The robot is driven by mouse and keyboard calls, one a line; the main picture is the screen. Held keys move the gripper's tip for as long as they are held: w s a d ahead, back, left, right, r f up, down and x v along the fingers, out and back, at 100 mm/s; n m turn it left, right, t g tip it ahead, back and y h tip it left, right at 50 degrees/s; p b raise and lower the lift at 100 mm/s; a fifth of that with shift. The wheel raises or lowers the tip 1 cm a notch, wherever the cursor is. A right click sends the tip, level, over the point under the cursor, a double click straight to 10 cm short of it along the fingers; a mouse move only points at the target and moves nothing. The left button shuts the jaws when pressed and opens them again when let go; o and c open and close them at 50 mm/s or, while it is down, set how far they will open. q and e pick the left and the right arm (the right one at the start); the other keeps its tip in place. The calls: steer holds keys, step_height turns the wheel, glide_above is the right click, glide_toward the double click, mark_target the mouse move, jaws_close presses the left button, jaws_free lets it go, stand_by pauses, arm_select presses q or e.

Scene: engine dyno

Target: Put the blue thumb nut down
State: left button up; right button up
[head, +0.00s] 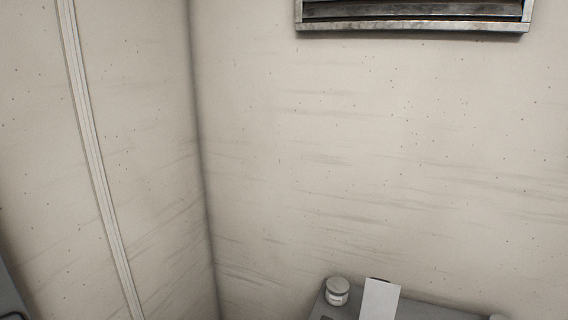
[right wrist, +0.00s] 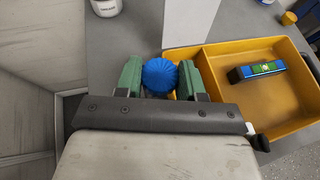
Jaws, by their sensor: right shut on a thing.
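The blue thumb nut (right wrist: 160,76) is a round, ribbed blue knob in the right wrist view. My right gripper (right wrist: 158,82) is shut on it, with a green finger on each side. It is held over the grey surface, beside the left edge of a yellow tray (right wrist: 228,50); its height above them is hard to tell. The head view shows neither the nut nor either gripper.
A blue and green device (right wrist: 256,70) lies in the tray. A white panel (right wrist: 188,22) stands just beyond the nut, and a white jar (right wrist: 106,6) is at the upper left. The head view shows mostly bare wall, with the jar (head: 337,291) and panel (head: 380,299) low down.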

steer(key=shift+s+d+f+n+y, duration=0.1)
steer(key=shift+d+f+n+y, duration=0.05)
steer(key=shift+f+n+y, duration=0.2)
steer(key=shift+s+d+n+y, duration=0.1)
steer(key=shift+s+n+y, duration=0.05)
steer(key=shift+n+y, duration=0.1)
steer(key=s+d+r+n+t+y, duration=0.1)
steer(key=s+d+r+n+y, duration=0.25)
steer(key=r, duration=0.25)
steer(key=s+d+r+n+t+y, duration=0.2)
steer(key=s+d+r+n+y, duration=0.15)
steer(key=r, duration=0.25)
steer(key=s+f, duration=0.3)
steer(key=s, duration=0.6)
